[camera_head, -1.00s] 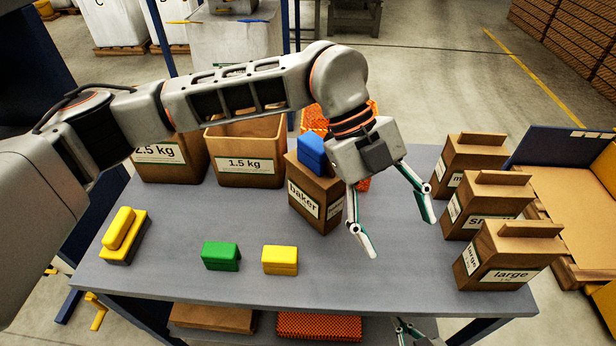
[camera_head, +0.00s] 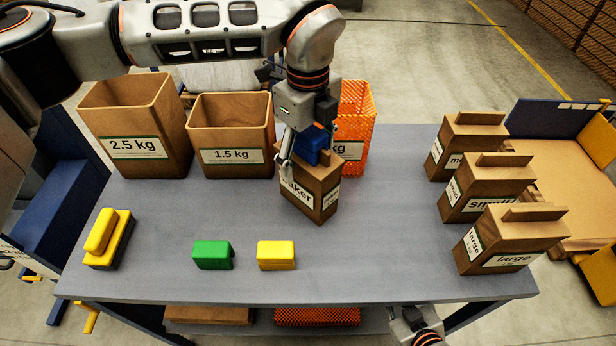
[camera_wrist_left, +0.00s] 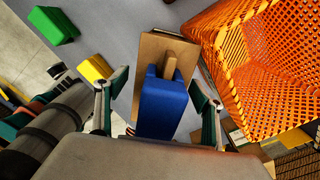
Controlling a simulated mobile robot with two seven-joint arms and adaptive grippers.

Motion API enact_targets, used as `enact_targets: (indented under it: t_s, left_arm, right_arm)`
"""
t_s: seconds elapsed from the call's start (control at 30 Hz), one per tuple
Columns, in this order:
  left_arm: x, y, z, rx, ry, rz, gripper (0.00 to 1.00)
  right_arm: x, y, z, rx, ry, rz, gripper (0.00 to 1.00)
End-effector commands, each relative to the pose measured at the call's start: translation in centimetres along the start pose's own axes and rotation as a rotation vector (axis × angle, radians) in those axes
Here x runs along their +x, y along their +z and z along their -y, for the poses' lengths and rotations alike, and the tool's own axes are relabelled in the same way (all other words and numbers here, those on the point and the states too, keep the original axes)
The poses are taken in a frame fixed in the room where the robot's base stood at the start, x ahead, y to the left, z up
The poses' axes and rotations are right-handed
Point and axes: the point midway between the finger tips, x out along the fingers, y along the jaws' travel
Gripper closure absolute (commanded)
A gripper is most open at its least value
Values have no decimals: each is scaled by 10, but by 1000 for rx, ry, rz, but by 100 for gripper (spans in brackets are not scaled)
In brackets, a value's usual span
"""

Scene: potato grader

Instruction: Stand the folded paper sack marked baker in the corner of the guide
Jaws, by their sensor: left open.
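The brown baker sack (camera_head: 312,188) stands upright on the grey table, partly hidden by my left gripper. A blue block (camera_head: 312,143) sits at its top, and both also show in the wrist view as the sack (camera_wrist_left: 163,52) and block (camera_wrist_left: 162,105). My left gripper (camera_head: 305,150) is over the sack's top; in the wrist view its open fingers (camera_wrist_left: 162,105) are either side of the block, apart from it. My right gripper (camera_head: 415,325) shows only partly at the bottom edge. A blue and yellow walled corner (camera_head: 557,128) around a brown board is at the right, possibly the guide.
Brown bins marked 2.5 kg (camera_head: 137,150) and 1.5 kg (camera_head: 232,158) and an orange mesh bin (camera_head: 356,115) stand behind. Several labelled sacks line the right, including large (camera_head: 512,240). Green (camera_head: 213,256) and yellow (camera_head: 276,256) blocks lie in front. The middle right of the table is clear.

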Motion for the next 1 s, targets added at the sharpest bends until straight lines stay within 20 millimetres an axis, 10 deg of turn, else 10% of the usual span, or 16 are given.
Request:
enact_targets:
  t_s: [0.4,0.67,1.0]
  left_arm:
    - [17,0,0,1,-1,-1,32]
    - [17,0,0,1,-1,-1,99]
    - [13,-3,2,2,-5,-1,100]
  right_arm:
    - [0,-1,0,0,1,-1,100]
    - [0,-2,-1,0,1,-2,100]
    - [0,-2,-1,0,1,-4,100]
